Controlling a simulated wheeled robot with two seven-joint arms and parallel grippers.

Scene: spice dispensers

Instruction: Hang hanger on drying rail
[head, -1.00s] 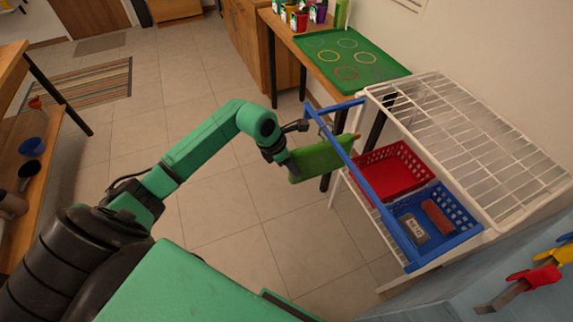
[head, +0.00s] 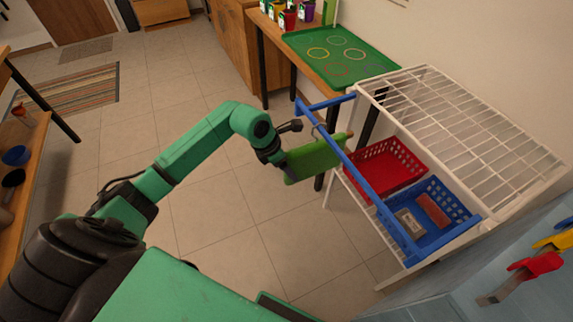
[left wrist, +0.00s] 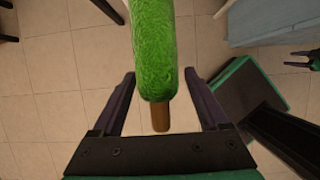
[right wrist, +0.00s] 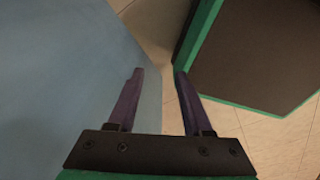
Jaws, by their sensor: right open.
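The hanger (head: 350,133) carries a green fuzzy cloth (head: 316,160) over its wooden bar. Its thin hook (head: 317,126) appears to reach the blue drying rail (head: 365,188), but I cannot tell if it rests on it. My left gripper (head: 286,147) is at the hanger's near end. In the left wrist view the green cloth (left wrist: 154,45) and wooden bar end (left wrist: 160,116) lie between its spread fingers, with gaps on both sides. My right gripper (right wrist: 160,72) is open and empty in the right wrist view, beside a pale blue surface.
The rail is fixed to a white wire rack (head: 455,130). A red basket (head: 385,170) and a blue basket (head: 462,208) holding small blocks sit below it. A wooden table with a green mat (head: 340,50) stands behind. Coloured hooks (head: 535,265) are at lower right. Open floor lies left.

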